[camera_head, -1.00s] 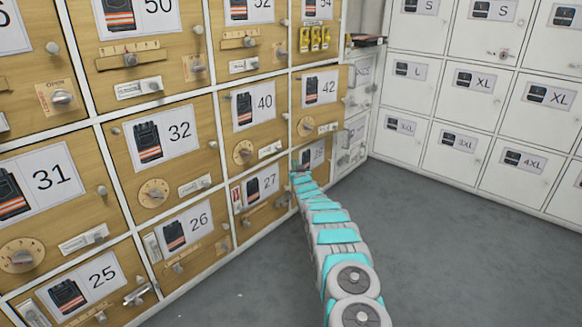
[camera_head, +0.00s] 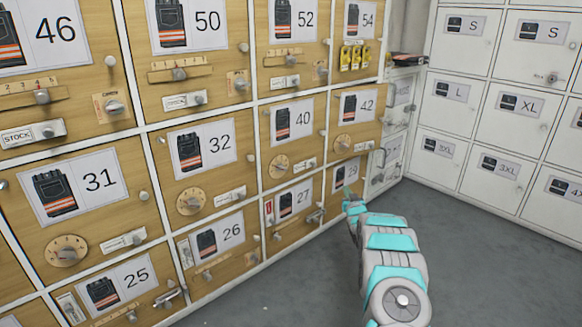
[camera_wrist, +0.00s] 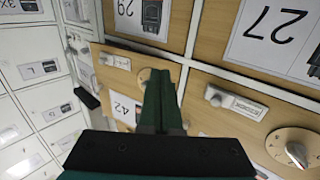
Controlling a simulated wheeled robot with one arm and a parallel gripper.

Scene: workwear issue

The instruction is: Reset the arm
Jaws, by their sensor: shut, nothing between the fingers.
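My gripper (camera_wrist: 159,76) shows in the wrist view with its dark green fingers together and nothing between them. In that view, which is upside down, the fingers stand in front of the wooden locker doors near door 42 (camera_wrist: 127,108) and door 29 (camera_wrist: 141,17). In the head view my teal and grey arm reaches from the lower right toward the low door 29 (camera_head: 345,174). Its far end is beside the lower part of that door. I cannot tell whether it touches anything. The fingers are too small to make out there.
Wooden lockers with knobs, dials, sliders and latches fill the left, including door 27 (camera_head: 296,199) and door 40 (camera_head: 293,124). White lockers (camera_head: 494,105) stand along the right wall. The grey floor (camera_head: 300,285) between them is clear.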

